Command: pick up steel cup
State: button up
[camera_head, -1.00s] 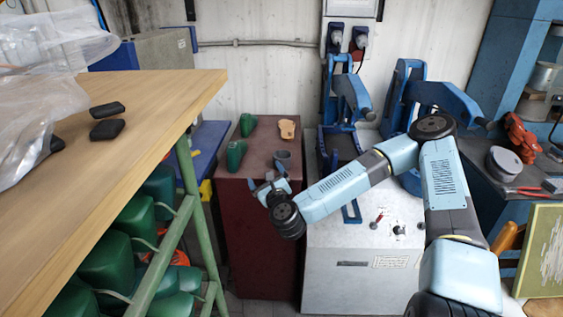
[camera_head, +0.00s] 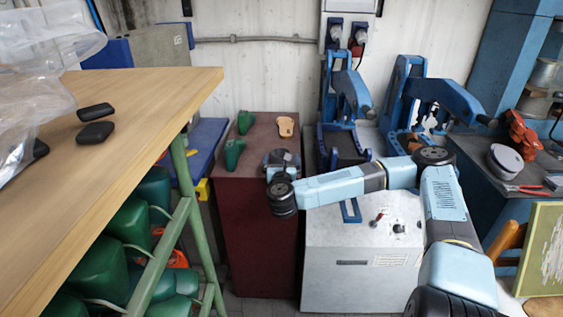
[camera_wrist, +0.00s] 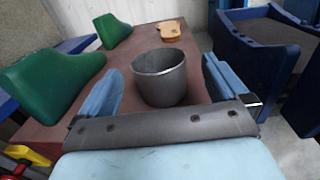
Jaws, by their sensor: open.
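The steel cup (camera_wrist: 160,84) is a dark grey open-topped vessel standing upright on the red-brown cabinet top (camera_wrist: 135,50). In the wrist view it stands between the two blue fingers of my gripper (camera_wrist: 162,72), with a gap showing on each side. My gripper is open and holds nothing. In the head view my gripper (camera_head: 282,158) is over the front right part of the cabinet top (camera_head: 262,133). There it covers most or all of the cup, so I cannot make the cup out clearly.
Two green shoe lasts (camera_head: 234,153) (camera_head: 246,121) stand left of the cup. A tan sole-shaped piece (camera_head: 285,126) lies behind it. A wooden table (camera_head: 110,120) is at the left.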

aim_at(280, 149)
jog(key=shift+w+a, duration=0.2)
jog(key=shift+w, duration=3.15)
jog(key=shift+c, duration=0.5)
jog(key=c, duration=0.9)
